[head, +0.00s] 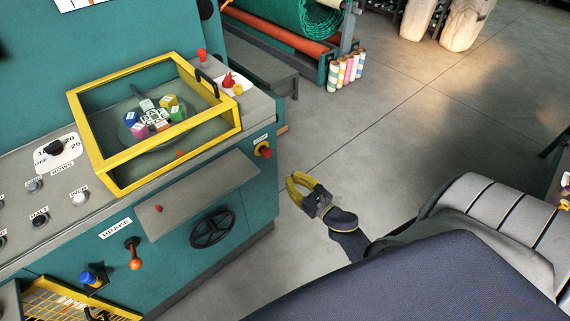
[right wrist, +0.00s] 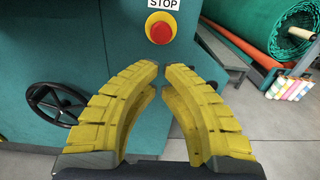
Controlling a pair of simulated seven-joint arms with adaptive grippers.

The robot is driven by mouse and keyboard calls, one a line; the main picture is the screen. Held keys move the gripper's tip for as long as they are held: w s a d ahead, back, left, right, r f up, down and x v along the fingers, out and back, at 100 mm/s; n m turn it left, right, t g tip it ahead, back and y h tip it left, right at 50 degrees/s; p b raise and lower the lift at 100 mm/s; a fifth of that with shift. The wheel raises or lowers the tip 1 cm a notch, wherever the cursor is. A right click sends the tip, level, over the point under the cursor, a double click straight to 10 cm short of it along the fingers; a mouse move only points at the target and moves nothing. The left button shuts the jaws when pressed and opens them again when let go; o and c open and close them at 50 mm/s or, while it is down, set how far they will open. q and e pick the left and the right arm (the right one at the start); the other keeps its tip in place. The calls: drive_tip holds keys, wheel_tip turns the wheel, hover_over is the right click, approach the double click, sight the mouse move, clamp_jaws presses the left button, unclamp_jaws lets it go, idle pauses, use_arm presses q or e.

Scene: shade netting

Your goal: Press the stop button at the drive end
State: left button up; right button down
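The stop button is a red mushroom head on a yellow base (head: 264,150), on the right end of the teal machine's front. In the right wrist view the red button (right wrist: 159,32) sits just below a white STOP label (right wrist: 163,4), beyond and above the fingertips. My right gripper (head: 289,184) has yellow curved fingers and is to the right of and below the button in the head view, apart from it. In the right wrist view its fingertips (right wrist: 163,68) are nearly together, with nothing between them. My left gripper is not in view.
The teal console carries a yellow-framed clear cover (head: 162,178), a grey ledge (head: 195,190), a black handwheel (head: 212,228) and an orange-tipped brake lever (head: 134,254). A green netting roll (head: 305,17) is behind.

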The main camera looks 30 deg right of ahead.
drive_tip(key=shift+s+d, duration=0.1)
drive_tip(key=shift+s, duration=0.55)
drive_tip(key=s+f+m+g+h, duration=0.2)
drive_tip(key=s+f+m+g, duration=0.25)
drive_tip(key=f+m, duration=0.85)
drive_tip(key=s+f+m+g+h, duration=0.1)
drive_tip(key=s+f+m+g, duration=0.35)
drive_tip(key=f+m, duration=0.85)
drive_tip(key=s+a+f+m+g, duration=0.2)
drive_tip(key=s+a+f, duration=0.1)
drive_tip(key=s+f, duration=0.5)
drive_tip(key=s+a+f+m+g, duration=0.3)
drive_tip(key=s+f, duration=0.5)
drive_tip(key=s, duration=0.7)
drive_tip(key=s+a+f+m+g+y, duration=0.1)
drive_tip(key=s+a+f+m+g, duration=0.1)
drive_tip(key=s+f, duration=0.6)
drive_tip(key=s+a, duration=0.1)
drive_tip(key=s, duration=0.2)
drive_tip(key=shift+s+a+f+g, duration=0.25)
drive_tip(key=shift+a+g, duration=0.05)
drive_tip(key=shift+a, duration=0.05)
